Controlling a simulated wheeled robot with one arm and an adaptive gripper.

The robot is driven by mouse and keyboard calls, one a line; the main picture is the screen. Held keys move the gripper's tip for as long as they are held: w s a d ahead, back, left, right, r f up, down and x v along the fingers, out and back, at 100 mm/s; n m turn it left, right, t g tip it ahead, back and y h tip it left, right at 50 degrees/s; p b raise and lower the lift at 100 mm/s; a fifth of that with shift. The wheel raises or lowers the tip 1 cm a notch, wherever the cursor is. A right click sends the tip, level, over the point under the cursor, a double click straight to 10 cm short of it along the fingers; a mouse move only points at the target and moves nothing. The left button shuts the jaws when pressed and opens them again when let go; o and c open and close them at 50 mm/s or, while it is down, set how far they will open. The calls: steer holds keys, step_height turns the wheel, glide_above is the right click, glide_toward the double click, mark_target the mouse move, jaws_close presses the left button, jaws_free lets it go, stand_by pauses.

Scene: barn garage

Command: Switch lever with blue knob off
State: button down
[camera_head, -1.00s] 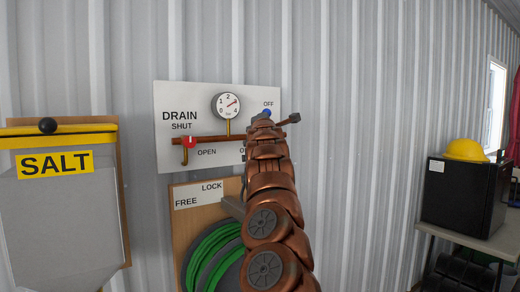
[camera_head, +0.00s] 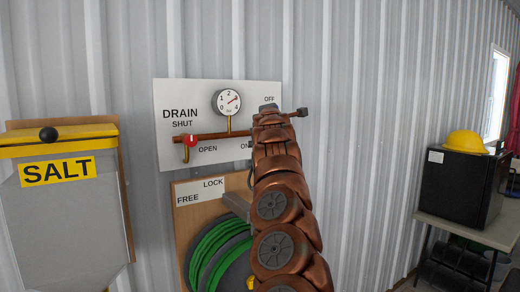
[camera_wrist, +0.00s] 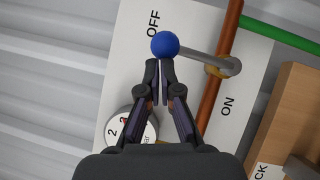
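The lever (camera_wrist: 205,54) is a grey bar, running from its pivot at the copper pipe to a blue knob (camera_wrist: 165,44). In the wrist view the knob is beside the OFF label (camera_wrist: 153,22), and the ON label (camera_wrist: 228,105) is lower right. My gripper (camera_wrist: 160,66) has its two fingers drawn together with only a thin gap, tips right at the knob's lower edge. Nothing shows between them. I cannot tell whether they touch the knob. In the head view my gripper (camera_head: 268,107) covers the knob, just below the OFF label.
The white DRAIN panel (camera_head: 175,100) carries a gauge (camera_head: 228,101) and a red-handled valve (camera_head: 190,141). Below is a wooden LOCK/FREE board (camera_head: 183,222) with a green hose (camera_head: 215,245). A SALT bin (camera_head: 60,215) is left; a black box (camera_head: 460,190) stands right.

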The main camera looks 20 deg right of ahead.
steer(key=w+a+b+v, duration=0.1)
steer(key=a+b+v, duration=0.1)
steer(key=b+v, duration=1.1)
steer(key=shift+a+b, duration=0.3)
stand_by(0.3)
steer(key=shift+w, duration=0.15)
